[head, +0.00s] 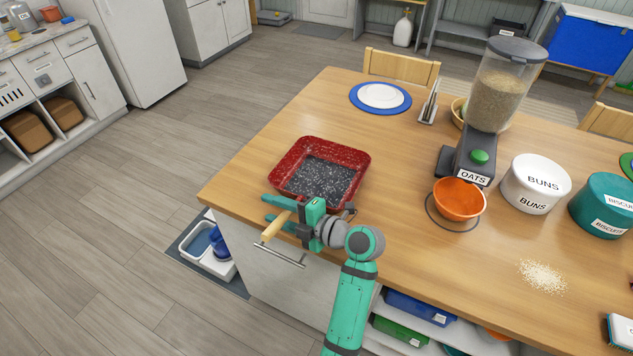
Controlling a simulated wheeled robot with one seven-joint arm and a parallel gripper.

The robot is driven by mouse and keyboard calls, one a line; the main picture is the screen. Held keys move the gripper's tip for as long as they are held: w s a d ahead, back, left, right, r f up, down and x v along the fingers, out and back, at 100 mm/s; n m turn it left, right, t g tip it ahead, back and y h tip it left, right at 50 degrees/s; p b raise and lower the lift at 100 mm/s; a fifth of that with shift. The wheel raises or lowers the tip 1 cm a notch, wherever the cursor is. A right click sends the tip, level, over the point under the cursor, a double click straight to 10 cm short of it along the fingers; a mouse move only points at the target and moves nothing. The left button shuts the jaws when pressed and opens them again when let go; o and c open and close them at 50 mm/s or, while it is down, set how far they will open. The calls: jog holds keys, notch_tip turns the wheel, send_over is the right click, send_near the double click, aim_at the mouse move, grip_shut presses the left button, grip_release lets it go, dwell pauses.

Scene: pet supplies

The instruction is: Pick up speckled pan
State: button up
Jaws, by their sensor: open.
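The speckled pan (338,154) is square and red, with a dark grey speckled inside. It lies flat and open side up on the wooden table (305,105), near its front left edge. Its light wooden handle (274,226) sticks out over the front edge. My gripper (268,209) is open at the near side of the pan, with its teal fingers pointing left by the handle. My gripper hides part of the pan's near rim and the start of the handle. I cannot tell whether the handle lies between the fingers or whether they touch it.
To the right stand an orange bowl (459,198), an oats dispenser (492,100) and a white buns canister (533,183). A plate (381,95) on a blue mat lies behind the pan. Spilled grain (541,276) lies at front right. The tabletop left of the pan is clear.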

jog(key=shift+d, duration=0.2)
grip_shut()
jog(key=shift+s+a, duration=0.1)
jog(key=shift+a, duration=0.15)
jog(key=shift+d+r, duration=0.15)
dwell(0.8)
